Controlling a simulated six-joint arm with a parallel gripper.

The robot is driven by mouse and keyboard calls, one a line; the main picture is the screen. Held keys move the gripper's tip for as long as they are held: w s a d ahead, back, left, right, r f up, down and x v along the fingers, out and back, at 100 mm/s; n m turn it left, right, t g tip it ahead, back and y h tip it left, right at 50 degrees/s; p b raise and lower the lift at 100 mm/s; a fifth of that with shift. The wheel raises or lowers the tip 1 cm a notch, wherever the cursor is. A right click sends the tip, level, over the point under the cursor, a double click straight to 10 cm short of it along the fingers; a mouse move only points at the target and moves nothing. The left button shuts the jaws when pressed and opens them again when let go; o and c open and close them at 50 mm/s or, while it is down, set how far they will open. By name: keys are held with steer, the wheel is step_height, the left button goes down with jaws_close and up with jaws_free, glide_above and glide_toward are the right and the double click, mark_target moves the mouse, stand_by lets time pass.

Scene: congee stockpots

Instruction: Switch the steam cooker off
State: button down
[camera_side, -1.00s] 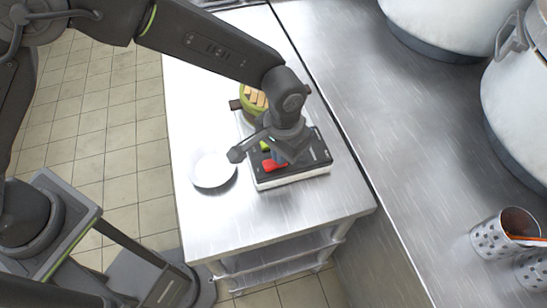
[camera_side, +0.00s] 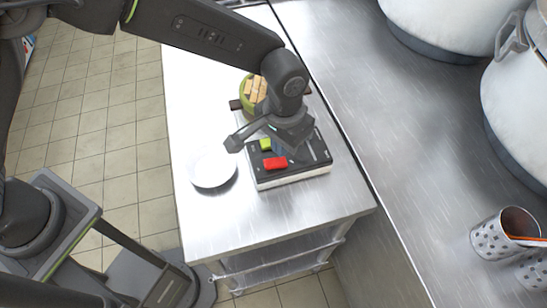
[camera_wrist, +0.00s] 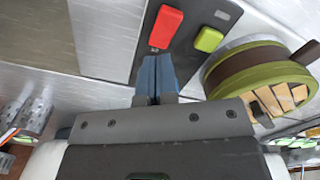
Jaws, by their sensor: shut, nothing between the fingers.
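The steam cooker (camera_side: 318,158) is a low pale box with a black top panel on the steel table. The panel carries a red switch (camera_side: 275,163) and a green switch (camera_side: 265,144). Both show in the wrist view, the red switch (camera_wrist: 166,27) left of the green switch (camera_wrist: 208,39). A round green-banded pot (camera_side: 246,104) with tan pieces on it stands behind the panel. My gripper (camera_side: 278,148) is shut and empty over the panel, to the right of the switches. Its blue fingertips (camera_wrist: 157,62) appear just short of the red switch in the wrist view. I cannot tell whether they touch the panel.
A white plate (camera_side: 213,167) lies left of the cooker. The table's front part (camera_side: 275,218) is clear. Large stockpots (camera_side: 520,100) and a perforated steel holder (camera_side: 500,232) with an orange-red utensil stand on the counter at right.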

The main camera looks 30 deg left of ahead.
mark_target(282, 160)
steer(key=shift+r, duration=2.25)
steer(key=s+a+r+n+t+h, duration=0.1)
steer(key=s+a+r+t, duration=0.25)
steer(key=a+r, duration=1.2)
steer(key=s+a+n+t+y, duration=0.1)
steer(key=s+a+n+t, duration=0.1)
steer(key=s+a, duration=1.1)
steer(key=shift+f, duration=0.35)
